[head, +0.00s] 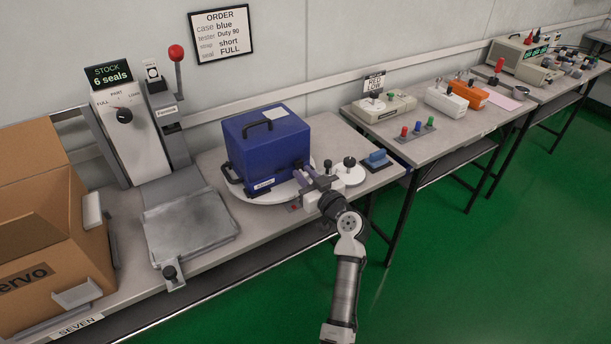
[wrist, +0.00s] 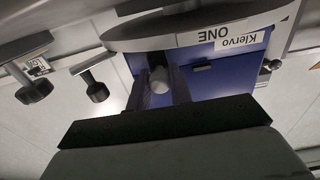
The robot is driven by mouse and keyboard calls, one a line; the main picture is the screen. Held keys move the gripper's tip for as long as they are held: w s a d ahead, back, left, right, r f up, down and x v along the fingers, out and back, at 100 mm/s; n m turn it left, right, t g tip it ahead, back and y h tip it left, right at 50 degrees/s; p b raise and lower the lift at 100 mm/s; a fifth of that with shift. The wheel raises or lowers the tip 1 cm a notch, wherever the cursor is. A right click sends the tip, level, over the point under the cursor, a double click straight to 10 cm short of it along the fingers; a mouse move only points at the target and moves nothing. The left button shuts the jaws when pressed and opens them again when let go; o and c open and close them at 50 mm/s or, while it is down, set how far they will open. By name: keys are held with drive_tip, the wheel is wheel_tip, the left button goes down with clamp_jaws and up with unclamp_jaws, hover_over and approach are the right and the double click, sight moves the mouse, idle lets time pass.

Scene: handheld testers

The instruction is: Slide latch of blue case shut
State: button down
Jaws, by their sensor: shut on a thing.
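The blue case (head: 262,150) stands closed on a round white turntable (head: 258,199), with a dark handle on its lid and another on its side. My gripper (head: 302,174) is at the case's right-hand side, its arm reaching in from the front. In the wrist view, which is upside down, the gripper (wrist: 160,90) has its two dark fingers on either side of a pale rounded knob (wrist: 159,80) in front of the blue case (wrist: 225,65). The knob appears to be the case's latch; the fingers hide its mount and slide position.
A white round knobbed piece (head: 348,175) and a small blue block (head: 377,158) sit right of the case. A grey press plate (head: 190,228) and a cardboard box (head: 50,235) are to the left. More benches with testers (head: 384,107) extend right.

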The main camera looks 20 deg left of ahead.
drive_tip(key=s+a+b, duration=0.1)
drive_tip(key=s, duration=0.1)
drive_tip(key=s+a+b, duration=0.1)
drive_tip(key=s+a, duration=0.1)
drive_tip(key=shift+s+a+f, duration=0.1)
drive_tip(key=shift+s+a, duration=0.1)
drive_tip(key=shift+s, duration=0.05)
drive_tip(key=shift+s+a, duration=0.15)
drive_tip(key=c, duration=1.3)
unclamp_jaws()
drive_tip(key=shift+d, duration=0.2)
drive_tip(key=b+v, duration=0.3)
drive_tip(key=v, duration=1)
drive_tip(key=shift+s+b, duration=0.25)
drive_tip(key=shift+b, duration=0.1)
